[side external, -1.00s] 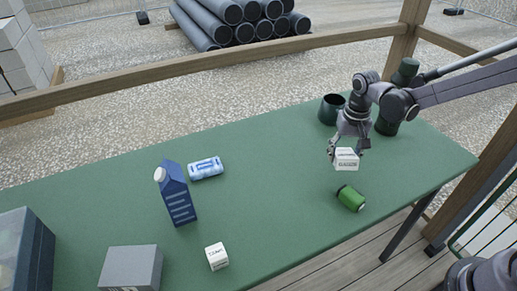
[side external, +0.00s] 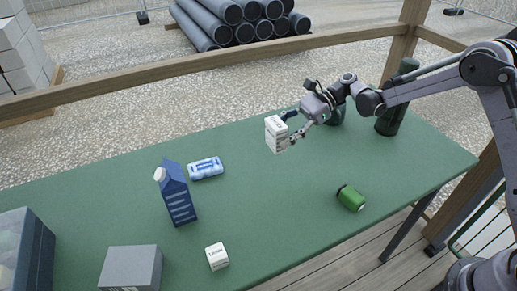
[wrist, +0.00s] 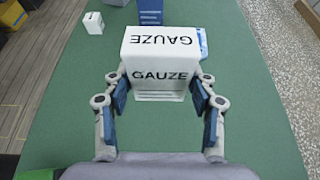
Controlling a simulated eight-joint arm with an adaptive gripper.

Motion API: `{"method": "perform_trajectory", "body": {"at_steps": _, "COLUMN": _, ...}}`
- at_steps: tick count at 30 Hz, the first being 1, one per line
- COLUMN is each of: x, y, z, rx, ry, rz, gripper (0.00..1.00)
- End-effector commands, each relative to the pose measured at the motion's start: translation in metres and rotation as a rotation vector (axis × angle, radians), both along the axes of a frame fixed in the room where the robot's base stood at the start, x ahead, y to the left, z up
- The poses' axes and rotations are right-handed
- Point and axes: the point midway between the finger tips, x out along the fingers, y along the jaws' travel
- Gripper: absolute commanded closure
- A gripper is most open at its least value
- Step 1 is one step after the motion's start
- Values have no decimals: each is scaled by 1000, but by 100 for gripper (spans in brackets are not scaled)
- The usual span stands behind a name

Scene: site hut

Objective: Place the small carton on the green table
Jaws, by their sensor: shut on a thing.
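My gripper (side external: 291,128) is shut on a white carton (side external: 276,135), held above the back part of the green table (side external: 270,200). In the wrist view the carton (wrist: 160,60) sits between the two fingers and reads "GAUZE" on two faces. A smaller white box (side external: 217,256) stands on the table near the front edge. It also shows in the wrist view (wrist: 93,22) at the upper left. A tall blue carton with a white cap (side external: 176,195) stands upright left of centre.
A blue-and-white pack (side external: 206,168) lies behind the blue carton. A green can (side external: 350,198) lies on its side at right. A dark green cup (side external: 336,117) and bottle (side external: 391,120) stand at the back right. A grey box (side external: 130,268) and a clear bin (side external: 22,250) are front left. The table's middle is clear.

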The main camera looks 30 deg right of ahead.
Motion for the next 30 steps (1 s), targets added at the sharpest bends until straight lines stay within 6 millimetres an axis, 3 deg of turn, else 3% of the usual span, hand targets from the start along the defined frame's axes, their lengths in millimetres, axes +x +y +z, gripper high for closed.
{"method": "perform_trajectory", "body": {"at_steps": 6, "x": 4, "y": 20, "z": -1, "rx": 50, "ry": 0, "rz": -6, "gripper": 73}}
{"method": "perform_trajectory", "body": {"at_steps": 21, "x": 10, "y": 111, "z": -56, "rx": 48, "ry": -1, "rz": -5, "gripper": 73}}
{"method": "perform_trajectory", "body": {"at_steps": 30, "x": 12, "y": 124, "z": -75, "rx": 47, "ry": -2, "rz": -8, "gripper": 73}}
